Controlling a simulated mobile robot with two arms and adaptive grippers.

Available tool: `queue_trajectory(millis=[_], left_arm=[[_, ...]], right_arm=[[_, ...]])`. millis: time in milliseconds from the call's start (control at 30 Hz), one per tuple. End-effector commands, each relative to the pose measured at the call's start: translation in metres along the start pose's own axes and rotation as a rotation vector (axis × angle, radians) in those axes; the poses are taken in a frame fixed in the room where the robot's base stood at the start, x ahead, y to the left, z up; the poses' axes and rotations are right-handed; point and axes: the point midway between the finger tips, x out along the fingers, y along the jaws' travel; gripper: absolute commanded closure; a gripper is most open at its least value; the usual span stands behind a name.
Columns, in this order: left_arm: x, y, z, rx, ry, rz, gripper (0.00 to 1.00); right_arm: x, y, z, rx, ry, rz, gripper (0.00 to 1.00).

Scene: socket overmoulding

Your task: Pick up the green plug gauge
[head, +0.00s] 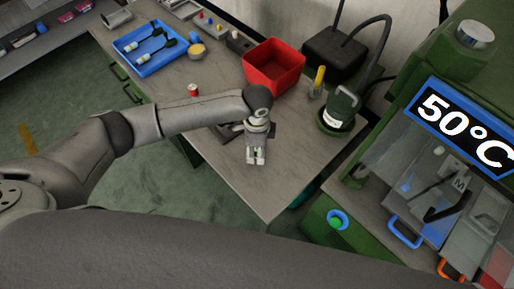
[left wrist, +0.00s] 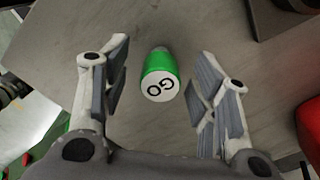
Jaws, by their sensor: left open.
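The green plug gauge (left wrist: 161,72) shows in the left wrist view as a short green cylinder with a white end face marked "GO". It stands on the grey tabletop between the two fingers of my left gripper (left wrist: 163,62). The fingers are apart, with a gap on each side of the gauge. In the head view my left gripper (head: 256,158) points down over the front part of the table. I cannot make out the green gauge in the head view; the gripper and arm probably hide it. My right gripper is in neither view.
A red bin (head: 273,68) stands behind my left gripper. A green device (head: 338,112) with a black cable is to the right. The table's front corner is clear.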

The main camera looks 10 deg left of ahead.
Motion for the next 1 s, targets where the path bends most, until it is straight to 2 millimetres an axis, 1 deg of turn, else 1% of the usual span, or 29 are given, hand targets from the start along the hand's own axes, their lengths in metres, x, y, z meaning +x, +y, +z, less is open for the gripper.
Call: queue_trajectory(millis=[233, 600, 667, 1000], left_arm=[[0.0024, 0.0, -0.0003, 0.001, 0.001, -0.001, 0.45], [0.0019, -0.0002, -0.0003, 0.001, 0.001, -0.001, 0.93], [0.0019, -0.0002, -0.0003, 0.001, 0.001, -0.001, 0.99], [-0.001, -0.0008, -0.0005, 0.001, 0.002, -0.002, 0.99]], right_arm=[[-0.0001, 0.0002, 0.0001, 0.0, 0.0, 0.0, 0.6], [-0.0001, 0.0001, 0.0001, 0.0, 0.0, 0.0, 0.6], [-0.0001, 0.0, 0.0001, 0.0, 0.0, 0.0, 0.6], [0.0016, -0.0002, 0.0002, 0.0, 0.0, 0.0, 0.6]])
